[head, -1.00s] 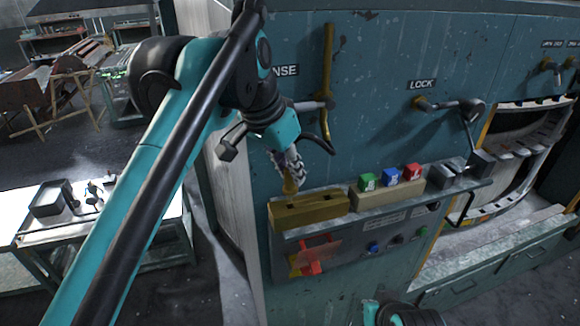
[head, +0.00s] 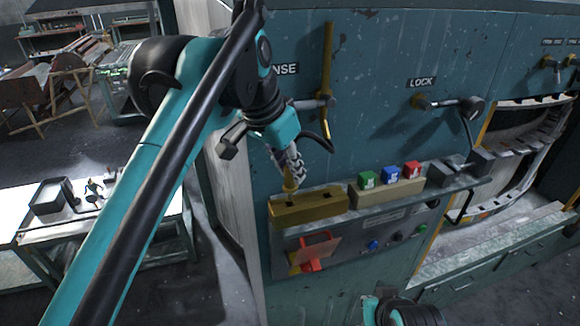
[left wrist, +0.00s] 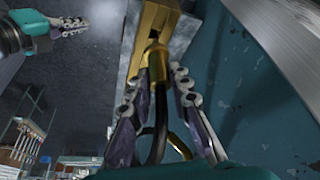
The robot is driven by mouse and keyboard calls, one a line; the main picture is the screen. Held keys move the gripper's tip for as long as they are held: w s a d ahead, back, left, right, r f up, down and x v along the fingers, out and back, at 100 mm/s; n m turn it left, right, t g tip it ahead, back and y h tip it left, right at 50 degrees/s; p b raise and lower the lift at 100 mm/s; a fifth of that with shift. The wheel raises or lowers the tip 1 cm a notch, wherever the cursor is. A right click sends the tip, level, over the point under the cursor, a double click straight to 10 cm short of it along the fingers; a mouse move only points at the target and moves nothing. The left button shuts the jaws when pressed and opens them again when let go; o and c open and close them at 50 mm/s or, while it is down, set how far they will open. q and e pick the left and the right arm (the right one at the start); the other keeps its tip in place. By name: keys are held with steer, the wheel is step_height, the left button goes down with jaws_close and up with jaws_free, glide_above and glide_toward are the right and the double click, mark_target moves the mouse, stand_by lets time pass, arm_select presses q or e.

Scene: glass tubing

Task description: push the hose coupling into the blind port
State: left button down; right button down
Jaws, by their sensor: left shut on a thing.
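The hose coupling (head: 291,183) is a small brass piece, held in my left gripper (head: 289,168) above the left part of a brass block (head: 312,210) with dark slots. It also shows in the left wrist view (left wrist: 154,60), with a black hose running back between the fingers. The left fingers (left wrist: 165,95) are shut around the coupling and hose. The coupling's tip is at or just above the block's top; I cannot tell if it is in a slot. My right gripper (left wrist: 70,28) shows far off in the left wrist view, its jaw state unclear.
A tan block with green (head: 367,180), blue (head: 390,175) and red (head: 412,170) cubes stands to the right on the same shelf. A brass vertical bar (head: 327,65) rises behind. A red-handled part (head: 314,249) is below. A table (head: 95,215) stands left.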

mark_target(286, 176)
arm_select(q)
steer(key=shift+p, duration=0.4)
stand_by(0.6)
steer(key=shift+f+b, duration=1.3)
steer(key=shift+f, duration=0.75)
steer(key=c, duration=1.3)
jaws_free()
steer(key=shift+r, duration=0.1)
steer(key=v, duration=1.2)
